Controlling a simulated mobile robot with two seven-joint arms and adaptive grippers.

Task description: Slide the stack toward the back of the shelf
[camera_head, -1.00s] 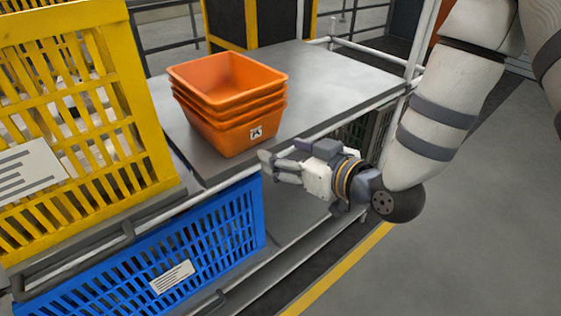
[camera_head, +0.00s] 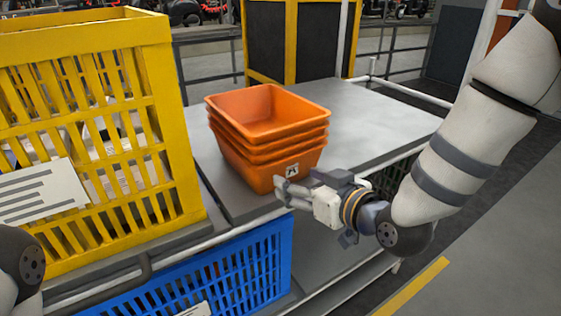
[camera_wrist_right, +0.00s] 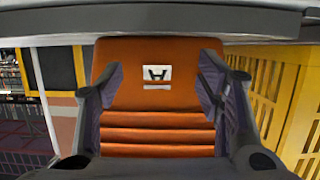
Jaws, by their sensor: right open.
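A stack of several nested orange bins (camera_head: 265,146) stands upright on the grey shelf (camera_head: 372,122), near its front edge. The front face bears a small white label with a dark mark. My right gripper (camera_head: 283,193) is just in front of that face, below the label, with its fingers toward the stack. In the right wrist view the stack (camera_wrist_right: 157,118) appears upside down between the two spread fingers (camera_wrist_right: 160,85). The gripper is open and holds nothing; I cannot tell whether its fingertips touch the bin. My left gripper is out of view.
A yellow slatted crate (camera_head: 175,120) stands close to the left of the stack. A blue crate (camera_head: 265,265) sits on the level below. Bare shelf extends behind and right of the stack. A yellow-framed dark panel (camera_head: 294,40) rises beyond.

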